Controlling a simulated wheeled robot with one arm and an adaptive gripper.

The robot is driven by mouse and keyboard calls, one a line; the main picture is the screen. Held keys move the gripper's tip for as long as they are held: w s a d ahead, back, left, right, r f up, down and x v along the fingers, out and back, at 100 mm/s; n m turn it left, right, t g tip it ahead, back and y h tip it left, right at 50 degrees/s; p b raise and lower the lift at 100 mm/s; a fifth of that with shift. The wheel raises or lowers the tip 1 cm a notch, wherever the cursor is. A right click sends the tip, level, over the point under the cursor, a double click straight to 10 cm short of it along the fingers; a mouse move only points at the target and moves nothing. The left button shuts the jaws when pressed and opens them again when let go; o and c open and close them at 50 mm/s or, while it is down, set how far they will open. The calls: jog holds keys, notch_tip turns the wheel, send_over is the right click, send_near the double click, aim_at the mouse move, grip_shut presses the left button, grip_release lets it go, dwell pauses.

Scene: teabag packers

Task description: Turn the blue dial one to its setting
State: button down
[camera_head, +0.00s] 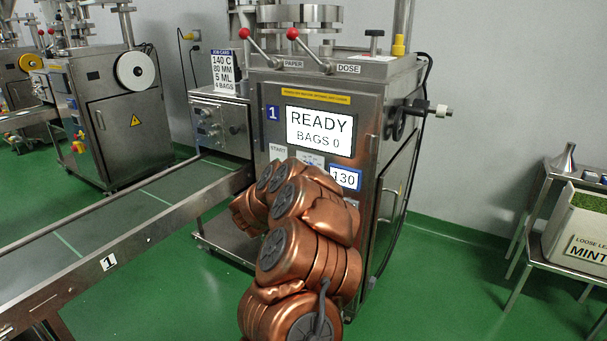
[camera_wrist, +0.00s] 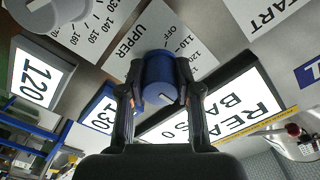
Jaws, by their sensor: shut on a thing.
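The blue dial (camera_wrist: 158,66) sits on a pale panel marked UPPER, OFF, 110 and 120 in the wrist view, which is upside down. My gripper (camera_wrist: 160,82) is shut on it, one dark finger on each side. A small white mark shows on the dial's face, but I cannot tell which number it points to. The blue-framed display (camera_head: 345,178) reads 130; it also shows in the wrist view (camera_wrist: 100,117). In the head view, my copper arm hides the dial and gripper. The job card (camera_head: 223,72) reads 140 C, 80 MM, 5 ML, 4 BAGS.
The machine screen (camera_head: 319,130) reads READY, BAGS 0. A conveyor (camera_head: 120,225) runs left; a mint crate (camera_head: 578,225) stands right.

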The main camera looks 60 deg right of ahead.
jog(key=shift+r, duration=0.1)
jog(key=c, duration=0.8)
grip_release()
jog(key=a, duration=1.2)
jog(key=shift+s, duration=0.3)
